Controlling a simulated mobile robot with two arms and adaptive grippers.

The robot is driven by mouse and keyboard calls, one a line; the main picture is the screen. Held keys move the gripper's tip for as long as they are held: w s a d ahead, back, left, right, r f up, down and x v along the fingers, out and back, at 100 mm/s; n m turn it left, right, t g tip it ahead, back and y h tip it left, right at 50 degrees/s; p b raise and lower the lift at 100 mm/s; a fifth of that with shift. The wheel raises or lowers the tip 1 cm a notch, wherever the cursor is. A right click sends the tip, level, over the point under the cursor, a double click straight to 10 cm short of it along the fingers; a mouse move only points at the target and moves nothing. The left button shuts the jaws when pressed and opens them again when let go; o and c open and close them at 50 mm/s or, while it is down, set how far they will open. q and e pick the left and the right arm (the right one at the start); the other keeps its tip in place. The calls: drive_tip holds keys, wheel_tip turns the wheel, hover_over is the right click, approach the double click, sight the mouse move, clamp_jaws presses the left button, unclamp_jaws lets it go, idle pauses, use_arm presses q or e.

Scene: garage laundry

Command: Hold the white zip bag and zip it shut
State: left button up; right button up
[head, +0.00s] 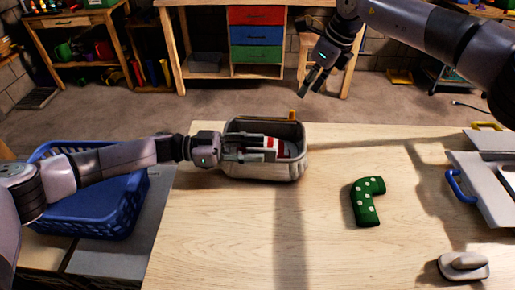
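The white zip bag (265,172) stands upright on the wooden table with its top open. A red-and-white striped item (283,148) shows inside it. A small orange tab (292,115) sticks up at the bag's back right rim. My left gripper (262,148) reaches in from the left, over the bag's left side and opening. Its fingers look apart; whether they touch the bag or the striped item is unclear. My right gripper (311,89) is up beyond the bag's back right, apart from it, with its fingers a little apart and empty.
A green sock with white dots (366,204) lies right of the bag. An iron-like grey object (463,266) sits at the front right. A blue-handled grey board (482,190) is at the right edge. A blue basket (100,207) stands left, under my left arm. The table's front middle is clear.

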use_arm(q)
drive_tip(key=shift+d, duration=0.7)
drive_tip(key=shift+c, duration=0.3)
clamp_jaws()
